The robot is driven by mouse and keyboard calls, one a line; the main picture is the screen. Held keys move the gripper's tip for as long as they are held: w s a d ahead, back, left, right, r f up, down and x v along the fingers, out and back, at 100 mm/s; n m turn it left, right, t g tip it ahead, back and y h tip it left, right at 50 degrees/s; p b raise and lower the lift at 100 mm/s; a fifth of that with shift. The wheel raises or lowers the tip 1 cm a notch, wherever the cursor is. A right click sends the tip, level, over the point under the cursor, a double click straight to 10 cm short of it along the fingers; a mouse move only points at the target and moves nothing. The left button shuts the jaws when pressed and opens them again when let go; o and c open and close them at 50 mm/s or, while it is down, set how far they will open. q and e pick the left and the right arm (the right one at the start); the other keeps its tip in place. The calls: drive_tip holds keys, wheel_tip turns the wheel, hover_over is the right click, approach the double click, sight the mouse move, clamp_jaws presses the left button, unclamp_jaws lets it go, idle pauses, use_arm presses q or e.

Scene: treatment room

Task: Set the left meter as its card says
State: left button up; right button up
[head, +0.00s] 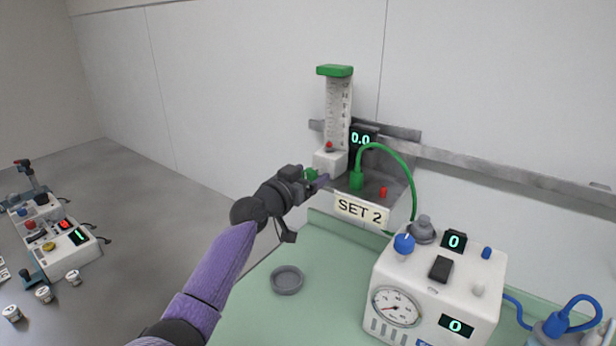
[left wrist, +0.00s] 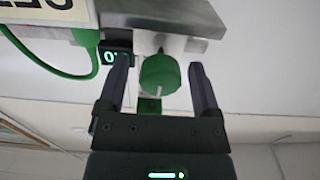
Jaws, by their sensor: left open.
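The left meter (head: 338,115) is a clear upright tube with a green cap on a white base. A red ball sits at the bottom of its scale. Its small display (head: 361,139) reads 0.0. The card (head: 362,209) below it says SET 2. The green knob (head: 311,174) is on the meter's base; in the left wrist view the knob (left wrist: 159,76) has a white mark. My left gripper (head: 318,182) is open, with one finger on each side of the knob; I cannot tell whether they touch it. My right gripper is in neither view.
A green hose (head: 411,170) loops from the metal shelf beside the meter. A white machine (head: 435,291) with a gauge and displays reading 0 stands on the green table at right. A grey round dish (head: 287,279) lies on the table. Other devices (head: 50,236) stand at far left.

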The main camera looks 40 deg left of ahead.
use_arm(q)
clamp_jaws()
drive_tip(key=shift+n, duration=0.3)
drive_tip(key=n, duration=0.4)
drive_tip(key=shift+p, duration=0.35)
drive_tip(key=n+p, duration=0.1)
drive_tip(key=n, duration=0.4)
drive_tip(key=shift+a, duration=0.1)
drive_tip(key=shift+n, duration=0.3)
unclamp_jaws()
drive_tip(key=s+d+p, duration=0.1)
drive_tip(key=s, duration=0.9)
